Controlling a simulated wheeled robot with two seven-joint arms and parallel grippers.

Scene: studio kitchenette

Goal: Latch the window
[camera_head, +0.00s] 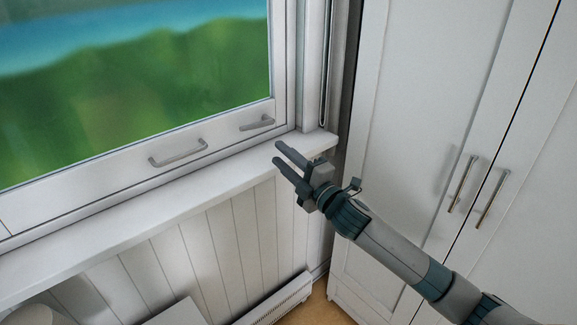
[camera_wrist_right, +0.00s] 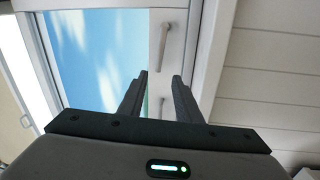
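The window (camera_head: 130,85) fills the upper left of the head view. Its lower frame rail carries a long grey pull handle (camera_head: 178,152) and, near the right corner, a shorter grey lever-like latch (camera_head: 257,123). The lever lies roughly along the rail. My right gripper (camera_head: 277,152) is open and empty, just right of and below the latch, near the sill, apart from it. In the right wrist view the open fingers (camera_wrist_right: 161,76) point toward the rail. My left gripper is out of view.
A white sill (camera_head: 150,210) runs below the window, above a panelled wall (camera_head: 200,250). A tall white cupboard (camera_head: 430,100) with two bar handles stands at the right, behind my right arm. A heater-like grille (camera_head: 280,298) sits low by the floor.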

